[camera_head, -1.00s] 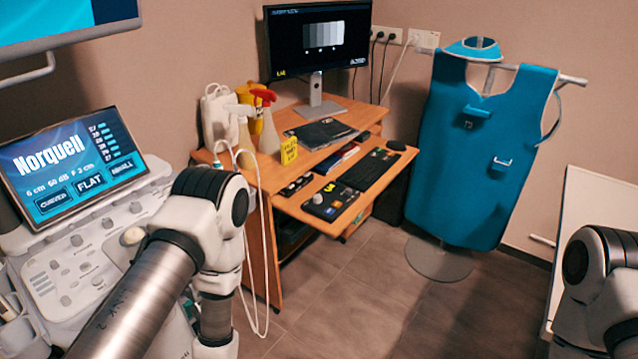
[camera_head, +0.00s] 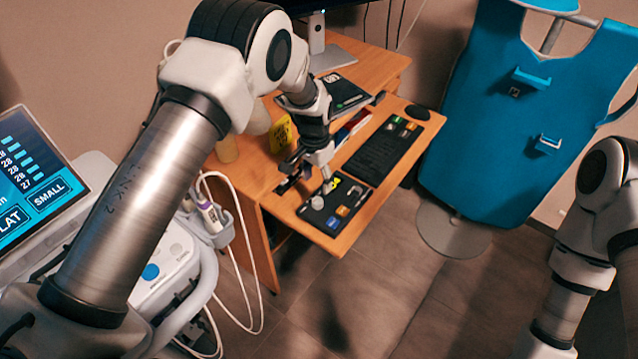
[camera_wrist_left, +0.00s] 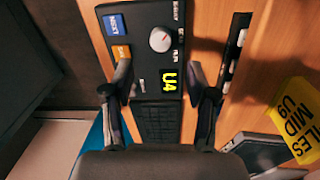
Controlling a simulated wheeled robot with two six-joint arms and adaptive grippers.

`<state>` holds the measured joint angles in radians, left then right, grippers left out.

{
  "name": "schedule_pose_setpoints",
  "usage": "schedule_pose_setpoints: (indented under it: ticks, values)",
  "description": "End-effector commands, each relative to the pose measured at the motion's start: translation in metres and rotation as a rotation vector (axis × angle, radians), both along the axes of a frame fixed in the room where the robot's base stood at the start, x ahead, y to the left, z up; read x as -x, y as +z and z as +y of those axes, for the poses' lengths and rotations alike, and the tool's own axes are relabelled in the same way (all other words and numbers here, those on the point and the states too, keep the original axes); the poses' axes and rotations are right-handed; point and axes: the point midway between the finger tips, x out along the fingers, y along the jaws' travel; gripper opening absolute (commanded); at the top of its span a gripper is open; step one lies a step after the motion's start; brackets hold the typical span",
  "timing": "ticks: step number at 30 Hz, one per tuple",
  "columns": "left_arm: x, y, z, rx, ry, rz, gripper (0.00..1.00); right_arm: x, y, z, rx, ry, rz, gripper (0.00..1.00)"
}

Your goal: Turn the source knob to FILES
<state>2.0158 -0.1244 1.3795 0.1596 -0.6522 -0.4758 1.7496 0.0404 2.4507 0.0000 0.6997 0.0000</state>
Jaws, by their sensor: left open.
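The source knob (camera_head: 318,202) is a pale round dial on a black control panel (camera_head: 345,222) on the desk's pull-out shelf. In the left wrist view the knob (camera_wrist_left: 160,40) shows a short red mark and small labels around it, too blurred to read surely. The panel also has a yellow "U4" readout (camera_wrist_left: 169,78). My left gripper (camera_head: 327,182) is above the panel, close to the knob. In the wrist view its open fingers (camera_wrist_left: 160,82) stand either side of the panel, short of the knob, with nothing between them. My right gripper is out of view.
A keyboard (camera_head: 383,150) and black mouse (camera_head: 417,112) lie beside the panel. A blue apron (camera_head: 500,130) hangs at right; the ultrasound console (camera_head: 165,270) stands at left.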

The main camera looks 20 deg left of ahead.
Motion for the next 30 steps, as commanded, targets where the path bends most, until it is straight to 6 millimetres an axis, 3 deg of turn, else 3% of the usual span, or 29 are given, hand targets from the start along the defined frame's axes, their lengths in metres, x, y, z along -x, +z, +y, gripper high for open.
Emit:
schedule_pose_setpoints:
  ticks: [10,20,25,30]
  values:
    - [0.003,-0.063,-0.002,0.000,0.003,0.004,0.57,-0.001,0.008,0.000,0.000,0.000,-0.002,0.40]
    - [0.003,-0.074,-0.002,0.000,0.002,0.003,0.57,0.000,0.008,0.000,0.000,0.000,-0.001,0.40]
    - [0.003,-0.074,-0.002,0.000,0.002,0.003,0.00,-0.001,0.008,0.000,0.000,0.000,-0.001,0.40]
    - [0.003,-0.074,-0.002,0.000,0.002,0.003,0.00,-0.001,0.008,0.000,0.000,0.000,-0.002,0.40]
